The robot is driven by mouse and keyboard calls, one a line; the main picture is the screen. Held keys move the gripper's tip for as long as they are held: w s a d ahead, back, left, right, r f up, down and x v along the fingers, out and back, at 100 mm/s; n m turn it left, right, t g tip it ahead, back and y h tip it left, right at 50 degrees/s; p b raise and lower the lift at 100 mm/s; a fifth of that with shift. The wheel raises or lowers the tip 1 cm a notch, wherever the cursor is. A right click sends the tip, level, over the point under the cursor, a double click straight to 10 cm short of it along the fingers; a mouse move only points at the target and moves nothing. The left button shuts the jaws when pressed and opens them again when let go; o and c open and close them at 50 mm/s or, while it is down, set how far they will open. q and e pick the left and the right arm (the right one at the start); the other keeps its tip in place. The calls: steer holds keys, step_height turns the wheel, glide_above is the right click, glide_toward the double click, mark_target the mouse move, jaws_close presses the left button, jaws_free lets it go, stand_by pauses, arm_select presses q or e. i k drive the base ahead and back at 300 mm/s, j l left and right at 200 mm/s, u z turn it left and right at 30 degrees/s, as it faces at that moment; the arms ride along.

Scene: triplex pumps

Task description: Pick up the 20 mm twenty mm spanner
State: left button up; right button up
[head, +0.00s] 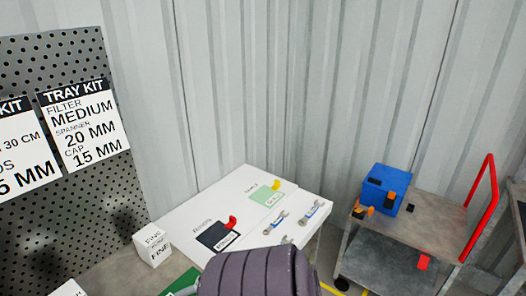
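Several spanners lie on the white table: one at its right (312,212), one left of that (275,222), and a third (287,240) at the lower edge, partly hidden. The first two carry small blue-and-white labels, too small to read, so I cannot tell which is the 20 mm spanner. A sign on the pegboard reads tray kit, filter medium, spanner 20 mm, cap 15 mm (82,125). Neither of my grippers is in view.
The white table (180,215) also bears a black card with a red part (217,236) and a green card (266,195). A dark ribbed rounded shape (258,275) blocks its front. A white box (152,246) stands left. A cart (430,215) with a blue bin (385,187) stands right.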

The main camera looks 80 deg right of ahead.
mark_target(278, 219)
steer(key=z, duration=3)
